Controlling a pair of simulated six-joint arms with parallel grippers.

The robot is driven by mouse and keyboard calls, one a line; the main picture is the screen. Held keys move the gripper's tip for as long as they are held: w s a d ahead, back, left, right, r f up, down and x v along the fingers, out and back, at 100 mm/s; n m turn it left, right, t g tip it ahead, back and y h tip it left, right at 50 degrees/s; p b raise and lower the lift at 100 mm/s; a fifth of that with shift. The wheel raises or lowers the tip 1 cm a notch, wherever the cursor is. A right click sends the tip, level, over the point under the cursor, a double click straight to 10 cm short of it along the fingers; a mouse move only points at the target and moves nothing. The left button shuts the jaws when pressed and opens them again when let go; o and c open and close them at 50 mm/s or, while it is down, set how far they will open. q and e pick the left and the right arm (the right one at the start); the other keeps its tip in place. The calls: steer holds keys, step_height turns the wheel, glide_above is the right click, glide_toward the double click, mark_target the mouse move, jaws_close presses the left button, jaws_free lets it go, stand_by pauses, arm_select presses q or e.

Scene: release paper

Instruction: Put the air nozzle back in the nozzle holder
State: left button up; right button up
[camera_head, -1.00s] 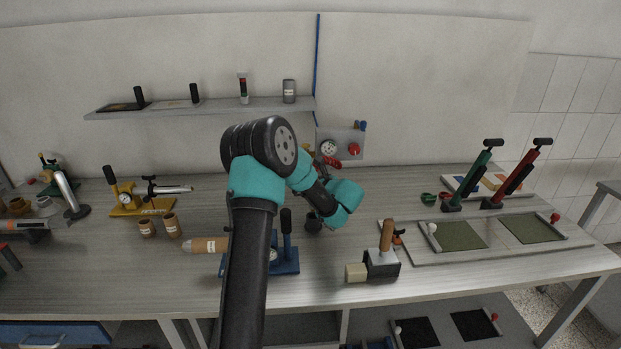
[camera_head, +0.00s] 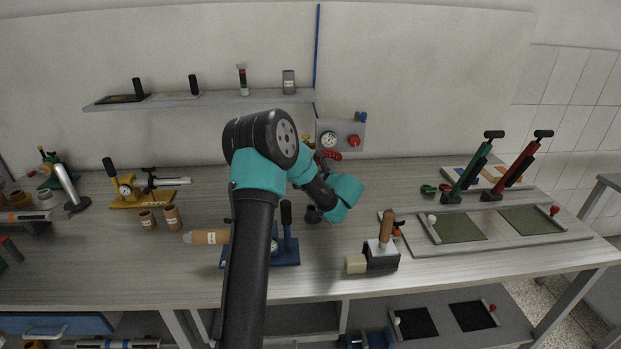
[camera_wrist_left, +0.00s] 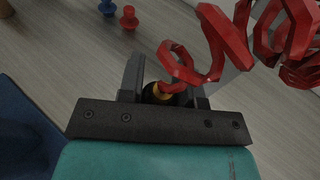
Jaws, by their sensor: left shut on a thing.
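My left gripper (camera_wrist_left: 168,92) is shut on the air nozzle (camera_wrist_left: 160,92), seen in the left wrist view as a small black and yellow piece between the fingers. A red coiled hose (camera_wrist_left: 215,50) runs from it to the upper right. In the head view my left gripper (camera_head: 314,214) is low over the middle of the table, with its fingers and the nozzle mostly hidden by the teal wrist. The red hose also shows in the head view (camera_head: 328,155), below the gauge panel. I cannot clearly make out the nozzle holder. My right gripper is not in view.
A blue-based tool (camera_head: 287,252) stands just left of the gripper, and a grey block with a wooden handle (camera_head: 381,257) to the right front. The gauge panel (camera_head: 341,126) is behind. A grey tray (camera_head: 487,243) lies right. Blue and red knobs (camera_wrist_left: 118,12) show in the wrist view.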

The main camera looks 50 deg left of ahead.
arm_select(q)
step_height(320, 180, down, 6)
stand_by(3.5)
steer(key=o, duration=1.1)
steer(key=shift+f, duration=0.1)
steer(key=shift+c, duration=0.2)
steer(key=shift+d, duration=0.1)
steer(key=v, duration=0.7)
steer(key=shift+d, duration=0.1)
